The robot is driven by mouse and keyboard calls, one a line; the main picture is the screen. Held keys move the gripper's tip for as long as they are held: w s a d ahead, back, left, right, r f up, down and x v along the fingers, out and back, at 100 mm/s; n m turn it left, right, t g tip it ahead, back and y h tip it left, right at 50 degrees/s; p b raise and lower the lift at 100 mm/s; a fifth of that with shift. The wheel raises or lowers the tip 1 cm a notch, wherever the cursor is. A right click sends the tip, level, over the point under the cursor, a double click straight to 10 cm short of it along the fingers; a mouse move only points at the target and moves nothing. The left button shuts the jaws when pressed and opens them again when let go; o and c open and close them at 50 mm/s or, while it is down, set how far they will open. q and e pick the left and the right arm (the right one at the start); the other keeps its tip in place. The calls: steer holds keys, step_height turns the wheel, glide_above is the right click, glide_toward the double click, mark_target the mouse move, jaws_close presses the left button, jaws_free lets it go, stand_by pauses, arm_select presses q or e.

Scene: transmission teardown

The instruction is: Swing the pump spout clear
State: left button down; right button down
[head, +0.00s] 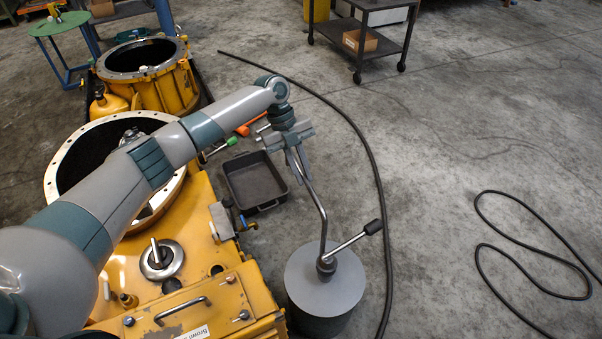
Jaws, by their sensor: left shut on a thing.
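The pump stands on a grey drum (312,300) on the floor, right of the yellow transmission housing (215,310). Its bent metal spout (319,208) rises from the pump head (326,264) and leans up and left. A pump lever (350,242) with a black knob points up and right. My left gripper (297,163) is shut on the upper part of the spout, above the floor just right of the black tray. The fingers partly hide the spout's upper end. My right gripper is not in view.
A black drain tray (283,198) lies on the floor beside the housing. A black hose (374,175) curves along the floor right of the drum, and another loop (480,240) lies farther right. A dark cart (385,22) stands at the back. Floor between the hoses is clear.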

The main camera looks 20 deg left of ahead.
arm_select(q)
steer(key=c, duration=1.8)
jaws_free()
steer(key=shift+o, duration=0.2)
steer(key=shift+r, duration=0.1)
steer(key=v, duration=1.7)
steer(key=shift+p, duration=0.35)
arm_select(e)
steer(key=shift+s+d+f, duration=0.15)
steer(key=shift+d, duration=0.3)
arm_select(q)
steer(key=shift+w+r, duration=0.1)
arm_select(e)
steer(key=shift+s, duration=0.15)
